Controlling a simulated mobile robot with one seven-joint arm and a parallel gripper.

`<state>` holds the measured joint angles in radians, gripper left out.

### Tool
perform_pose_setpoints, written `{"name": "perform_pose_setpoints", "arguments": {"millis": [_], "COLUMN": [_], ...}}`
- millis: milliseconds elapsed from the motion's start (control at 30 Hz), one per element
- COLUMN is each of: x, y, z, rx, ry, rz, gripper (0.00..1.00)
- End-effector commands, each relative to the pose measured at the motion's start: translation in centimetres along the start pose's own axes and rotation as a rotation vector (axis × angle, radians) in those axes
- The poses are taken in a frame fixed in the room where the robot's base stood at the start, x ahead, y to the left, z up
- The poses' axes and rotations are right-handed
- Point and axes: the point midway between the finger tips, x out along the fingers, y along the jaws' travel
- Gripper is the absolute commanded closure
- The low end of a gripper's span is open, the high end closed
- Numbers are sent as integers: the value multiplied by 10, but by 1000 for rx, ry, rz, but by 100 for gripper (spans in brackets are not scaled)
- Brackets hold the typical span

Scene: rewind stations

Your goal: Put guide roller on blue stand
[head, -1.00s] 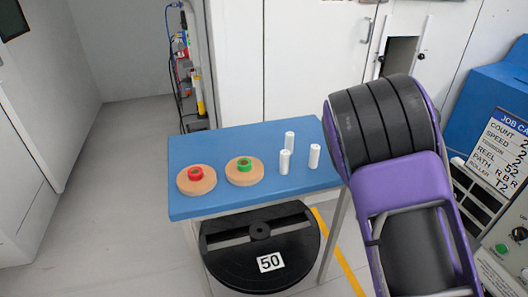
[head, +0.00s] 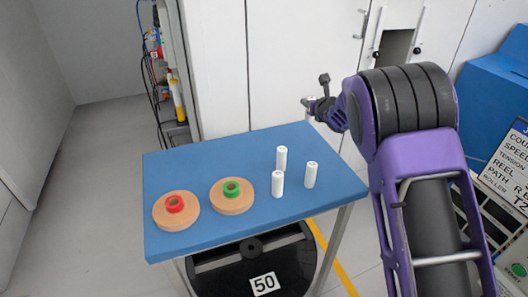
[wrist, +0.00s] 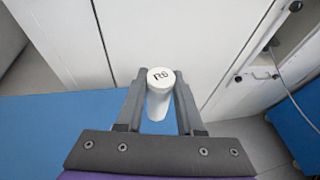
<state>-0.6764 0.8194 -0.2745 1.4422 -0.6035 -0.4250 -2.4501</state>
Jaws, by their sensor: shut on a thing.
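My gripper (wrist: 159,88) is shut on a white cylindrical guide roller (wrist: 157,104), whose end cap carries a mark that looks like R6. In the head view my gripper (head: 318,104) is beyond the far right edge of the blue stand (head: 200,156), with part of the white roller showing between its fingers. The blue stand is a table with a flat blue top. Three more white rollers stand upright on its right half: one at the back (head: 281,158), one in front (head: 278,184) and one at the right (head: 311,175).
Two tan discs, one with a red core (head: 175,204) and one with a green core (head: 232,188), lie on the table's left. A black reel (head: 215,283) marked 50 is below. White cabinets (head: 300,60) stand behind. The table's back left is clear.

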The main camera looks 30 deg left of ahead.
Motion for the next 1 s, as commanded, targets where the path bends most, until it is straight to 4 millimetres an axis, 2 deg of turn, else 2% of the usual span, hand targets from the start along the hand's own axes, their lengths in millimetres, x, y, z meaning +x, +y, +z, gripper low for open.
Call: {"name": "perform_pose_setpoints", "arguments": {"millis": [33,200,433,633,833,867,1000], "x": [4,15,21,30,31,31,31], "y": [0,0,0,0,0,0,0], "z": [-13,-41,-58,-84,-86,-87,-86], "rx": [-1,-1,-1,-1,-1,-1,-1], "ry": [5,3,2,3,2,3,3], "rz": [0,0,0,0,0,0,0], "gripper": [100,100,100,100,100,62,36]}}
